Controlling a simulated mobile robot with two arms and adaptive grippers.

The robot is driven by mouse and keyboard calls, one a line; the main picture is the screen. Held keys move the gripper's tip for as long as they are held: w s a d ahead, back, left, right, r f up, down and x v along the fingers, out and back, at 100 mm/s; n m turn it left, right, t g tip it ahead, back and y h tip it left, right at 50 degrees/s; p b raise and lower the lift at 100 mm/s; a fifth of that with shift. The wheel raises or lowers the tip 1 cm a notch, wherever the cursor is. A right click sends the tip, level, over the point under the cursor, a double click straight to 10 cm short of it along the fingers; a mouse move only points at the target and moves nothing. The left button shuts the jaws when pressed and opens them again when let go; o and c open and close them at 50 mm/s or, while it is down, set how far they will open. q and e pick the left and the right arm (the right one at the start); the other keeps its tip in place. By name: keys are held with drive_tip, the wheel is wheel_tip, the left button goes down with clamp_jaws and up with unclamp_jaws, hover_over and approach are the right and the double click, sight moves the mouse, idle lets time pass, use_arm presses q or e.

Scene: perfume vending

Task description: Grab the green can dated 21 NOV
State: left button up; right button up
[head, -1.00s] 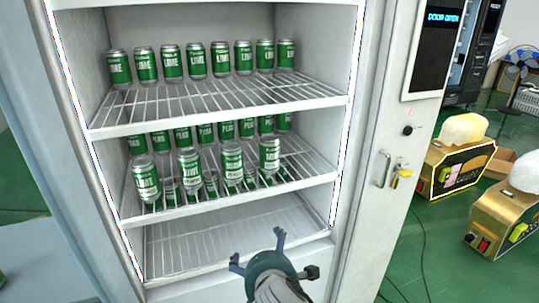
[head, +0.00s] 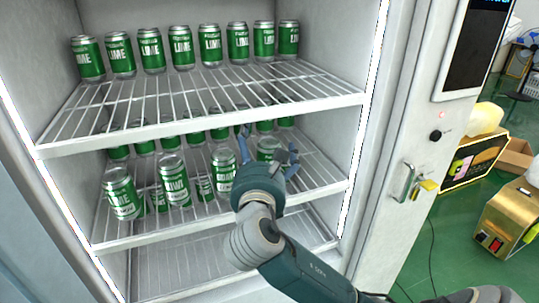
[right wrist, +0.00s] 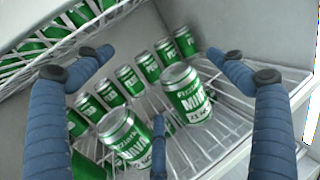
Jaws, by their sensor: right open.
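My left gripper is out of view.
A back row of PERO-like labelled cans (right wrist: 125,78) stands behind. The upper shelf (head: 200,125) holds a row of LIME cans (head: 210,45). The bottom shelf (head: 180,268) looks empty. The cabinet's right wall (head: 330,130) is close to my gripper.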

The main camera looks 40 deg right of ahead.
sight(264, 159)
drive_tip(key=f, duration=0.3)
drive_tip(key=f+b, duration=0.1)
drive_tip(key=f, duration=0.3)
drive_tip(key=shift+s+a, duration=0.15)
drive_tip(key=shift+s, duration=0.05)
drive_tip(key=shift+w+d, duration=0.2)
drive_tip(key=x, duration=0.3)
drive_tip(key=shift+w+d, duration=0.15)
drive_tip(key=shift+w, duration=0.15)
drive_tip(key=shift+x, duration=1.25)
drive_tip(key=shift+w+d, duration=0.25)
drive_tip(key=c, duration=1.6)
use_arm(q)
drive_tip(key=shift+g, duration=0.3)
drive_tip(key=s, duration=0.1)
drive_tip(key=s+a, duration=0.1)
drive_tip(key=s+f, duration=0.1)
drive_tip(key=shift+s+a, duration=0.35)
use_arm(e)
drive_tip(key=shift+c, duration=0.3)
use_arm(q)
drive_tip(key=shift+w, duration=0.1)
